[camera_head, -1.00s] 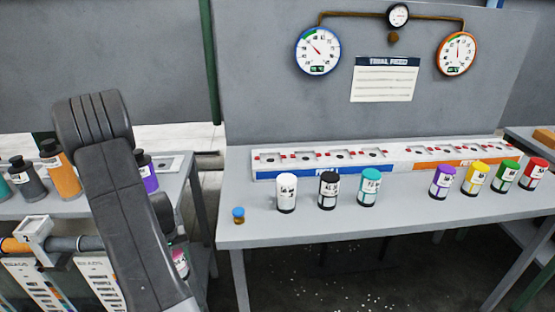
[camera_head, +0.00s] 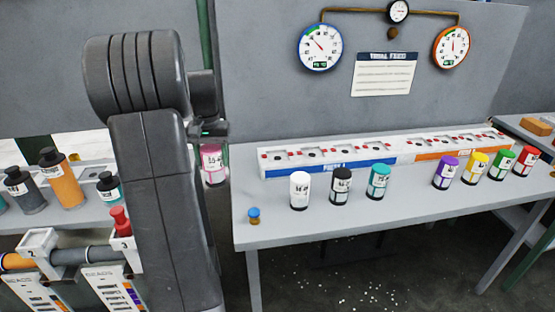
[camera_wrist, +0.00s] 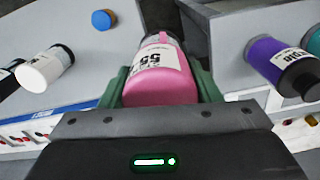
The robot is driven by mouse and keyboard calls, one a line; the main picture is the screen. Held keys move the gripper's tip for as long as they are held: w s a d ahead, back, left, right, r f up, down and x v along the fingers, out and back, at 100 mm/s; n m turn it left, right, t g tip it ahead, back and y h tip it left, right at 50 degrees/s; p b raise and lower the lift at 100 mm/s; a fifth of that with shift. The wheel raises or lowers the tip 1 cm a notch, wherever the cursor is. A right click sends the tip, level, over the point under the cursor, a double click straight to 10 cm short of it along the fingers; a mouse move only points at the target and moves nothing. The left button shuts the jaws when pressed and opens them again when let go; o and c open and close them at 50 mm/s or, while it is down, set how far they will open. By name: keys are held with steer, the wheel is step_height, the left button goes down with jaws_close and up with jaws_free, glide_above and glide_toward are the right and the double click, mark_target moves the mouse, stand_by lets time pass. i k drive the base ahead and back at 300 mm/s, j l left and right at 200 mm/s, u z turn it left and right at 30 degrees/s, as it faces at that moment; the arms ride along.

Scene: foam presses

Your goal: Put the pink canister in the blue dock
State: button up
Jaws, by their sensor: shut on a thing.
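The pink canister (camera_head: 213,164) hangs upright from my gripper (camera_head: 212,136), left of the press table's left edge. In the wrist view the pink canister (camera_wrist: 161,77) lies between the two green fingers of my gripper (camera_wrist: 160,84), which is shut on it. Its white label faces the camera. The blue dock is the left part of the long white rack, marked by a blue strip (camera_head: 345,165). It has a row of sockets with red parts. My gripper is well to the left of this dock. My arm hides part of the left table.
White (camera_head: 300,190), black (camera_head: 341,186) and teal (camera_head: 378,182) canisters stand in front of the blue dock. Purple, yellow, green and red ones stand before the orange dock (camera_head: 445,153). A small blue-topped knob (camera_head: 254,215) sits near the table's left corner. Dark-capped bottles stand on the left table.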

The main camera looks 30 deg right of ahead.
mark_target(278, 158)
steer(key=i+l, duration=0.1)
steer(key=l, duration=0.25)
steer(key=i+l, duration=0.15)
steer(key=l, duration=0.15)
steer(key=i+l, duration=0.1)
steer(key=l, duration=0.25)
steer(key=i+l, duration=0.1)
steer(key=l, duration=0.2)
